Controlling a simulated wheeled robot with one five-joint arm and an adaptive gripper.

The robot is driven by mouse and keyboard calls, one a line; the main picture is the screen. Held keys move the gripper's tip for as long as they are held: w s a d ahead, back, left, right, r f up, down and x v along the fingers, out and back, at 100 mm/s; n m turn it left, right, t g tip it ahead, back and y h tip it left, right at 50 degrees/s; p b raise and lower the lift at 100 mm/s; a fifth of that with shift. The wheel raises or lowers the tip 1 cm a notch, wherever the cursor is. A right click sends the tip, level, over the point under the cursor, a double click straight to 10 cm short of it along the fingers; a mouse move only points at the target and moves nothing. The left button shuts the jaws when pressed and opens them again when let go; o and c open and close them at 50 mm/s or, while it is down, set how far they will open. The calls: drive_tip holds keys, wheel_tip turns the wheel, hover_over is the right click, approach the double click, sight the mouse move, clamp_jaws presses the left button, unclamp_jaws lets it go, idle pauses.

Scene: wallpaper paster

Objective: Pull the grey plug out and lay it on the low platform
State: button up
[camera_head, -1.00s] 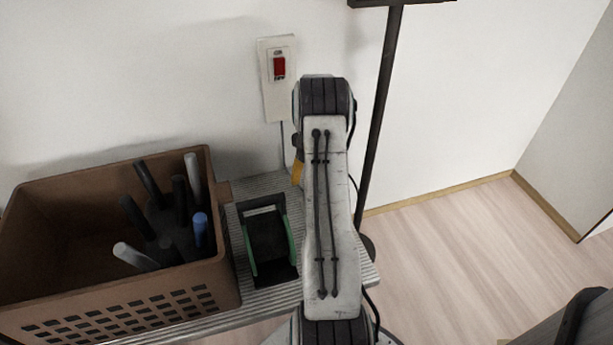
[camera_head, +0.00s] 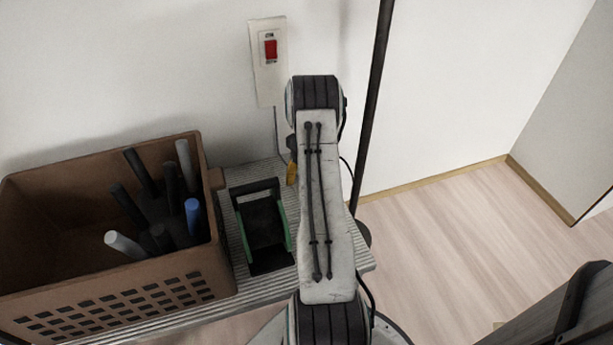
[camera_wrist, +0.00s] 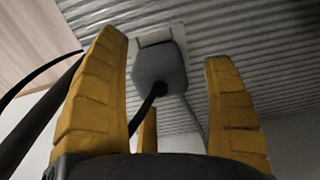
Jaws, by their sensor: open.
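The grey plug (camera_wrist: 160,68) sits against a white socket plate (camera_wrist: 157,36) on a ridged grey surface in the wrist view, with a dark cord running from it towards me. My gripper (camera_wrist: 172,75) is open, with yellow fingers on either side of the plug. Gaps show between the fingers and the plug. In the head view my arm hides the plug and most of my gripper; only a yellow finger (camera_head: 291,172) shows. A ridged grey platform (camera_head: 262,173) lies under that finger; I cannot tell whether it is the low platform.
A brown crate (camera_head: 190,268) holding several rods stands left on the ridged surface. A black holder with green sides (camera_head: 263,235) lies between crate and arm. A switch plate (camera_head: 268,85) is on the wall. A dark pole (camera_head: 374,110) stands right of my arm.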

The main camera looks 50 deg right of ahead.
drive_tip(key=c, duration=1.5)
drive_tip(key=shift+o, duration=0.2)
drive_tip(key=shift+r, duration=0.25)
drive_tip(key=shift+r+p, duration=0.8)
drive_tip(key=shift+r, duration=0.2)
drive_tip(key=shift+r, duration=0.15)
drive_tip(key=shift+r+p, duration=1.3)
drive_tip(key=shift+r, duration=0.6)
drive_tip(key=shift+s, duration=0.15)
